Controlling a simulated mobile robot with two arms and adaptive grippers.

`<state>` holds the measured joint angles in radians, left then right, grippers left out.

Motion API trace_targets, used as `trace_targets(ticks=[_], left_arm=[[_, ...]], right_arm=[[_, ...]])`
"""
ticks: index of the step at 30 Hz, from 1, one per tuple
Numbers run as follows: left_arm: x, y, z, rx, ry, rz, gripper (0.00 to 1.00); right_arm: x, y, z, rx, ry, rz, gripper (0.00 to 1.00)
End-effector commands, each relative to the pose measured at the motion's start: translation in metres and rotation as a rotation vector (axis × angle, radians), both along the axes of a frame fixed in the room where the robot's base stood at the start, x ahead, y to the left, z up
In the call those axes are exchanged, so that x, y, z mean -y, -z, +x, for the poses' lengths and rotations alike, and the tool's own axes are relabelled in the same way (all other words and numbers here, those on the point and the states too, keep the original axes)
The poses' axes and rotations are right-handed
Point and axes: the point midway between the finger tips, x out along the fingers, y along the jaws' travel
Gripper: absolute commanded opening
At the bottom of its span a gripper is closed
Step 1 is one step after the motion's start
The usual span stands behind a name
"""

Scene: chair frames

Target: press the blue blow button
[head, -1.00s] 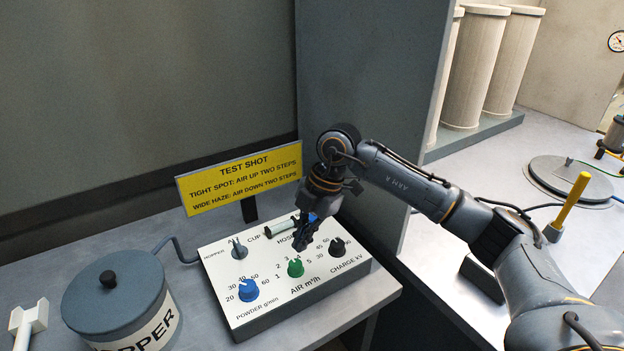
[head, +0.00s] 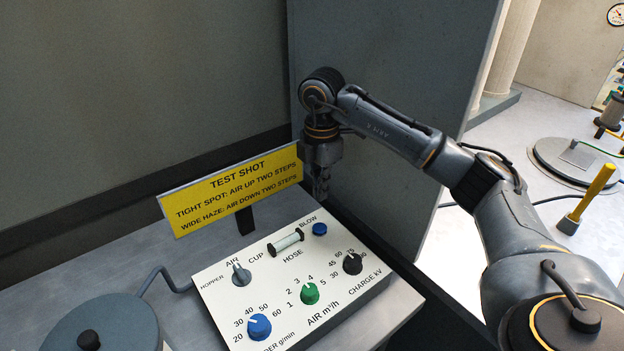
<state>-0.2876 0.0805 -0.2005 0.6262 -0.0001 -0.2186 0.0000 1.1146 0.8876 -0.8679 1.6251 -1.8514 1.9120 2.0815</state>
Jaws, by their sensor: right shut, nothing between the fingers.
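The blue blow button (head: 319,229) is a small round button at the far right corner of the white control panel (head: 262,304), under the word BLOW. It is fully in view with nothing over it. My right gripper (head: 321,196) is shut and empty. In the picture it hangs just above the button, pointing down behind the panel's far edge, apart from the button. My left gripper is not in view.
The panel also carries a blue knob (head: 258,326), a green knob (head: 310,293), a black knob (head: 352,263), a grey selector (head: 240,274) and a hose gauge (head: 286,241). A yellow sign (head: 232,187) stands behind. A grey hopper (head: 100,325) is at lower left.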

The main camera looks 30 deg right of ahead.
Motion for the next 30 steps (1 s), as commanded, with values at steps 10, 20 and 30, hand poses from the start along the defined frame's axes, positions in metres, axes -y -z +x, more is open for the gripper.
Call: trace_targets(ticks=[10,20,30], left_arm=[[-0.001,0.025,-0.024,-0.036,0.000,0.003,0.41],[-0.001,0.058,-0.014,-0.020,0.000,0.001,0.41],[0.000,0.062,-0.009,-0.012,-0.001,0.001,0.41]], right_arm=[[0.000,0.028,0.000,-0.001,-0.001,0.000,0.00],[0.000,0.072,-0.001,-0.001,-0.001,0.001,0.00],[0.000,0.082,0.000,0.000,-0.001,0.001,0.00]])
